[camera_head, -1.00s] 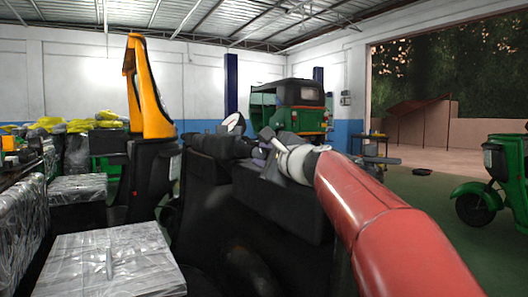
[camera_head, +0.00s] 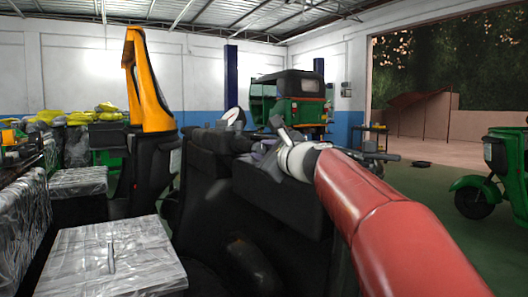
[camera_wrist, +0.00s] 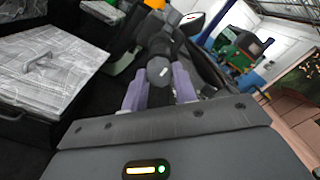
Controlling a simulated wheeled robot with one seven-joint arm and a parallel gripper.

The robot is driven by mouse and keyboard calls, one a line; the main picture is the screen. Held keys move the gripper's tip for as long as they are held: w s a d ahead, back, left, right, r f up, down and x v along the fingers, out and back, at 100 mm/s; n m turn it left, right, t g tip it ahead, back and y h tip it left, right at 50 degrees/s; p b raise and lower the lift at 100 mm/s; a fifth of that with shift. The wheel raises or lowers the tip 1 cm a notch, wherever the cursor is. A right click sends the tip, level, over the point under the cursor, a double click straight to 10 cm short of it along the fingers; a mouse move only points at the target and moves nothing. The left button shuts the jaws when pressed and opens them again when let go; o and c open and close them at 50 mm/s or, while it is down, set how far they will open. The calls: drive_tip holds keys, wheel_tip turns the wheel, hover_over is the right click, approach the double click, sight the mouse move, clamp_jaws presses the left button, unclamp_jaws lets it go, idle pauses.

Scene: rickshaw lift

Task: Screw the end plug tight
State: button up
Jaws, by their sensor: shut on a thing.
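In the wrist view, my gripper (camera_wrist: 159,86) has two pale purple fingers, one on each side of a dark bar end. In the head view, my gripper (camera_head: 262,152) is small and partly hidden behind my grey and white wrist, beside the dark rickshaw front. The plug cannot be made out there.
A round mirror (camera_wrist: 192,23) stands close beyond the bar. Plastic-wrapped boxes (camera_head: 108,262) fill the lower left. An orange rickshaw panel (camera_head: 147,85) rises behind them. A green rickshaw (camera_head: 302,103) stands at the back; another (camera_head: 505,172) is at right. Floor at right is open.

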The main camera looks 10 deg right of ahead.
drive_tip(key=o, duration=1)
drive_tip(key=b+v, duration=0.1)
drive_tip(key=v, duration=0.6)
drive_tip(key=shift+s+d, duration=0.15)
drive_tip(key=shift+s, duration=0.2)
